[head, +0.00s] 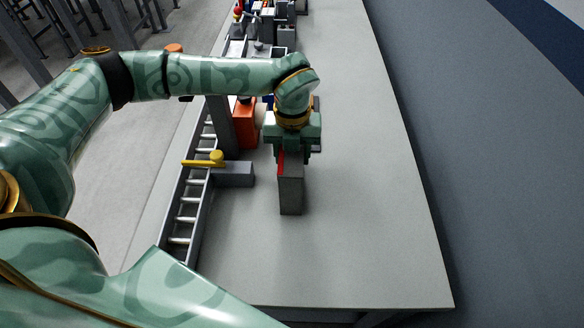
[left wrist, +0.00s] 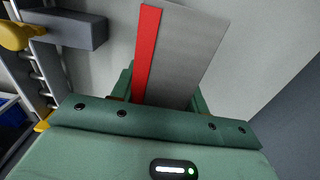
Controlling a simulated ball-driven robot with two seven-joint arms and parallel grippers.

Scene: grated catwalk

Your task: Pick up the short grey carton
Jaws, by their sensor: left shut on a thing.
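The short grey carton (head: 291,192) is a small upright box with a red stripe along one edge, on or just above the grey table (head: 350,240); I cannot tell which. My left gripper (head: 293,155) comes at it from the far side and is shut on its upper part. In the left wrist view, the carton (left wrist: 185,60) sits between the fingers of the left gripper (left wrist: 165,92), its red stripe on the left. My right gripper does not show.
A grey block (head: 235,174) with a yellow handle (head: 204,161) stands left of the carton, by a rail with rollers (head: 187,210). An orange thing (head: 246,128) stands behind it. Several items crowd the far end. The table's right and near parts are clear.

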